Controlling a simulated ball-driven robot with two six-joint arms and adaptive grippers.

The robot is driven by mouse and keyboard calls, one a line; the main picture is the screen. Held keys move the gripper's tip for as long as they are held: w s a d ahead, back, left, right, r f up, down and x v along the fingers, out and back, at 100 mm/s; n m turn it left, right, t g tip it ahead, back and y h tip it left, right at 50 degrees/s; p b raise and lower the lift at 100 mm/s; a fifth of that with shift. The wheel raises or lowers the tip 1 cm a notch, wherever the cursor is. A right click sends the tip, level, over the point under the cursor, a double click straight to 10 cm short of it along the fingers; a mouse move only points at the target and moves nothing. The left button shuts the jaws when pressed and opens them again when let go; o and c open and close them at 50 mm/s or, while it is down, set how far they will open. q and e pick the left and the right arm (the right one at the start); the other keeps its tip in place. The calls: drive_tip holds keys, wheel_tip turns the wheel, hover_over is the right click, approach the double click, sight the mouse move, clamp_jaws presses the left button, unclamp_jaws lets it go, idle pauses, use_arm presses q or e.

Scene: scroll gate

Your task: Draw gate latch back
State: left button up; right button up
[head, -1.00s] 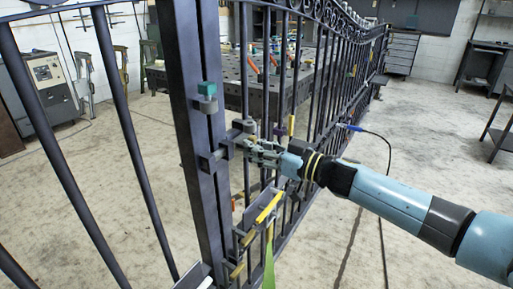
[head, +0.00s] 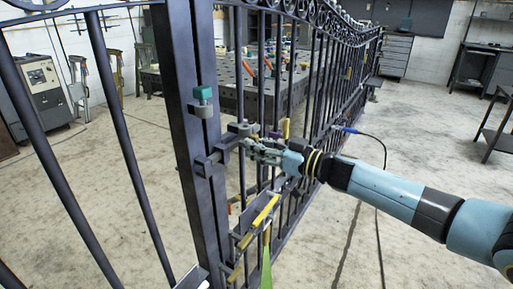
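The dark metal gate (head: 262,110) stands in the middle, beside a thick dark post (head: 187,130). The latch (head: 222,149) is a dark bar between the post and the gate's edge, with a round grey knob (head: 240,128) just above it. My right gripper (head: 250,146) reaches in from the right, with its fingertips at the right end of the latch. The fingers overlap the latch parts, and I cannot tell whether they are closed on it. My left gripper is not in view.
A teal-topped grey fitting (head: 203,102) sits on the post. A ledge with yellow strips (head: 262,212) is fixed to the gate below my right gripper. A dark worktable (head: 255,85) stands behind the gate. The concrete floor at right is open, with a cable (head: 384,160) across it.

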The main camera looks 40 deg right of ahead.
drive_tip(key=o, duration=0.4)
drive_tip(key=shift+c, duration=0.2)
drive_tip(key=v, duration=1.2)
drive_tip(key=shift+f, duration=0.1)
